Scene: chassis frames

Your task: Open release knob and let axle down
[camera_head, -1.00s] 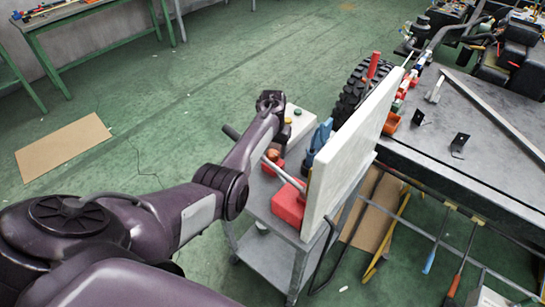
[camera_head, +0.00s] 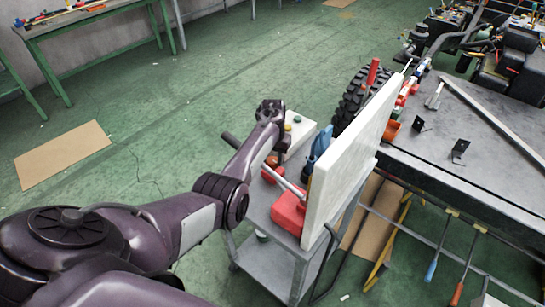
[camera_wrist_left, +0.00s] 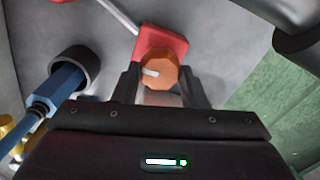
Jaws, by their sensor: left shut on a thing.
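An orange release knob (camera_wrist_left: 160,72) with a pale pointer mark sits on a red block (camera_wrist_left: 163,42) in the left wrist view. My left gripper (camera_wrist_left: 162,88) has its two dark fingers on either side of the knob, shut on it. In the head view the left gripper (camera_head: 274,150) is above the grey cart, and the orange knob (camera_head: 272,161) shows partly behind it. A pale rod (camera_head: 284,180) runs from near the knob to a larger red block (camera_head: 288,213) beside an upright white panel (camera_head: 345,160). I cannot tell which part is the axle. My right gripper is not in view.
The grey cart (camera_head: 268,268) carries these parts, a blue tool (camera_head: 319,145) and a pale box with buttons (camera_head: 299,130). A black tyre (camera_head: 349,103) and a grey workbench (camera_head: 465,135) stand at right. Green floor is open at left.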

